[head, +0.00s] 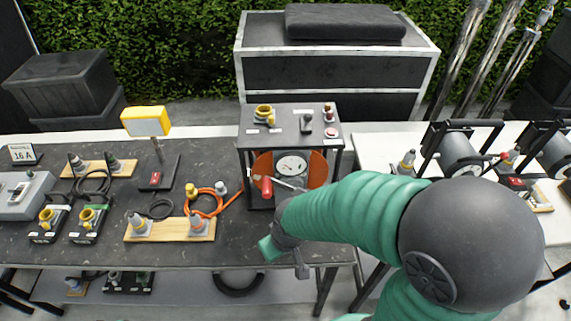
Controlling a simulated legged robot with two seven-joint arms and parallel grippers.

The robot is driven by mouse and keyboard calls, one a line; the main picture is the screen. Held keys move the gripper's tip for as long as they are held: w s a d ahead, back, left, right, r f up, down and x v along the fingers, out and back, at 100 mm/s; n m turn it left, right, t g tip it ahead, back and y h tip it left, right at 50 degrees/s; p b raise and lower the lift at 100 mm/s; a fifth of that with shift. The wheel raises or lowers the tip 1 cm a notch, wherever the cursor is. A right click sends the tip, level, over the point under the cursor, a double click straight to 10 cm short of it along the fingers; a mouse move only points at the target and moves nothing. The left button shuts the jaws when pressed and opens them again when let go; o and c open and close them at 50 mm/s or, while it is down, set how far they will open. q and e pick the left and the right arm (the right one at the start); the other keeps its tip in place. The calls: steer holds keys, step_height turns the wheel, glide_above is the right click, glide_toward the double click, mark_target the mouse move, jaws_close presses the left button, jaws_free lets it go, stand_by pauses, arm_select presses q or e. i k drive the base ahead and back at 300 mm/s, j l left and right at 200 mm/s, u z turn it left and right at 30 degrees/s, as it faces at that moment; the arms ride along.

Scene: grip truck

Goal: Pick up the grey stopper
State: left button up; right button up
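Several grey cone-shaped pieces stand on the bench, and I cannot tell for sure which is the grey stopper. One grey cone (141,226) and another with an orange top (197,226) stand on a front wooden board (170,231). A small grey piece (221,188) stands beside a yellow one by the orange cable. Two dark grey cones (113,163) stand on a rear board. My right gripper (285,257) is over the front edge of the bench, right of the front board. Its fingers look apart, with nothing seen between them. My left gripper is out of view.
A dark box frame (291,127) with a gauge and red handle (266,186) stands just behind my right gripper. A yellow sign (146,121) stands on the bench (60,257). A white table (385,140) with reels is at right. Bare bench lies right of the front board.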

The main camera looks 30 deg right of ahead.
mark_target(220, 191)
steer(key=i+j+z, duration=0.65)
steer(key=i, duration=0.4)
